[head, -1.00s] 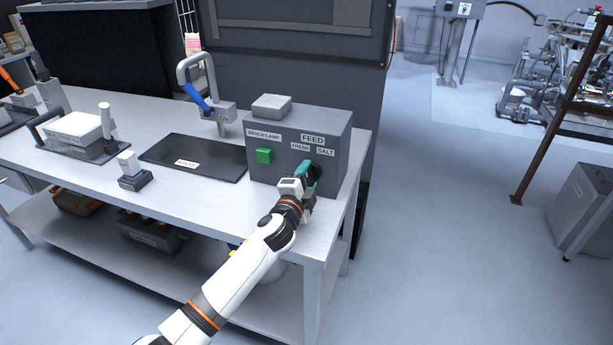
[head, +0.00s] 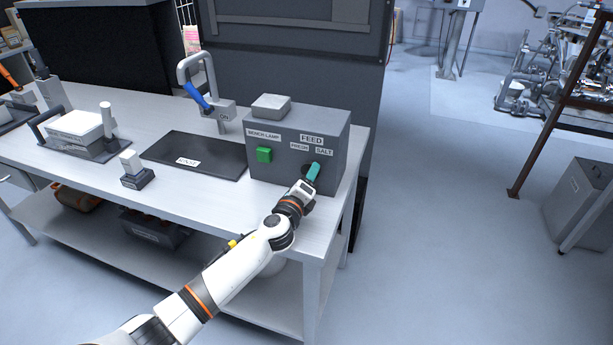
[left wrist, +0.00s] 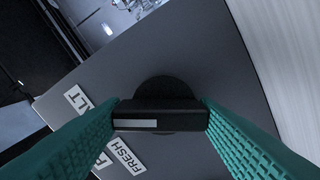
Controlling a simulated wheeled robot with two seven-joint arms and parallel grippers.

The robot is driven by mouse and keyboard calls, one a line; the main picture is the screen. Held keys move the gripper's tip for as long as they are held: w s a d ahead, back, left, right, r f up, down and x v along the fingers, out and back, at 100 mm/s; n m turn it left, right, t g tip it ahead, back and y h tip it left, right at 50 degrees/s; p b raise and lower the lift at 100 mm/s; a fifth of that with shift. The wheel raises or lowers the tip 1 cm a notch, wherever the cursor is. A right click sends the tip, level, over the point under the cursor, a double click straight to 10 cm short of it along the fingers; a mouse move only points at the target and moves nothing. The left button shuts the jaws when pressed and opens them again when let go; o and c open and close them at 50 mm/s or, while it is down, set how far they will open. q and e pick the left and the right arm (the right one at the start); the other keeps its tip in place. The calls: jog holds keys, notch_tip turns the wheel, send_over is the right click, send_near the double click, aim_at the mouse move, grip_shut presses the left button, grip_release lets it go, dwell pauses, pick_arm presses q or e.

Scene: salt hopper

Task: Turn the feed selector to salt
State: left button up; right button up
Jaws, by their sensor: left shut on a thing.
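The feed selector is a black knob (left wrist: 160,116) with a white mark on its left end in the left wrist view. It sits on the front of a grey control box (head: 270,178). My left gripper (head: 313,172) is shut on the knob, with a teal finger on each side of it (left wrist: 160,118). The white mark lies on the side of the SALT label (left wrist: 78,97) and FRESH label (left wrist: 125,155); I cannot tell exactly which it points at. In the head view the gripper mostly hides the knob. My right gripper is out of view.
The box also carries a green button (head: 264,155) under a BENCH LAMP label. A black mat (head: 215,150), a blue-handled tap (head: 197,97) and a white-topped block (head: 132,162) are to its left on the bench (head: 80,195).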

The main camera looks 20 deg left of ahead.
pick_arm(q)
jog(key=shift+f+m, duration=0.1)
jog(key=shift+m, duration=0.3)
jog(key=o, duration=1)
jog(key=s, duration=1.2)
jog(key=shift+a+b, duration=0.2)
jog(key=shift+b, duration=0.1)
